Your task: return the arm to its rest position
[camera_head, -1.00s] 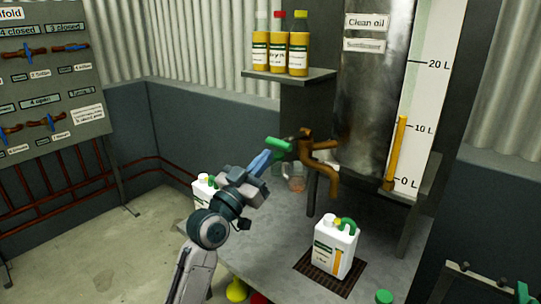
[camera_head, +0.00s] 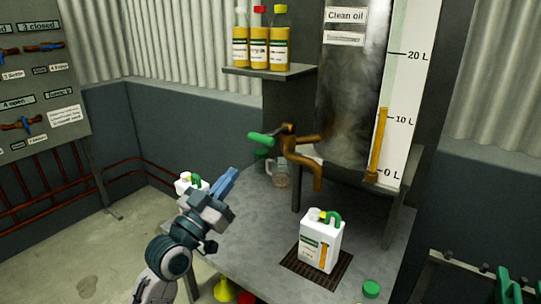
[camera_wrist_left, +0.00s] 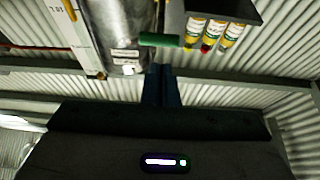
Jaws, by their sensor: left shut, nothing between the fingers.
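My left gripper (camera_head: 230,177) is shut and empty, its blue fingers pointing up and to the right. It is apart from the green-handled tap, to the left of and below its handle (camera_head: 262,139). In the left wrist view the shut fingers (camera_wrist_left: 161,72) show at the middle, with the green handle (camera_wrist_left: 160,40) just beyond their tips. The brown tap spout (camera_head: 317,178) hangs above the table. My right gripper does not show.
A white oil jug (camera_head: 320,240) stands on a dark grate on the grey table (camera_head: 240,255). Another white jug (camera_head: 186,183) is partly hidden behind my left arm. A glass jug (camera_head: 280,175) stands behind the tap. Bottles (camera_head: 259,42) stand on a shelf. A green cap (camera_head: 371,288) lies near the front edge.

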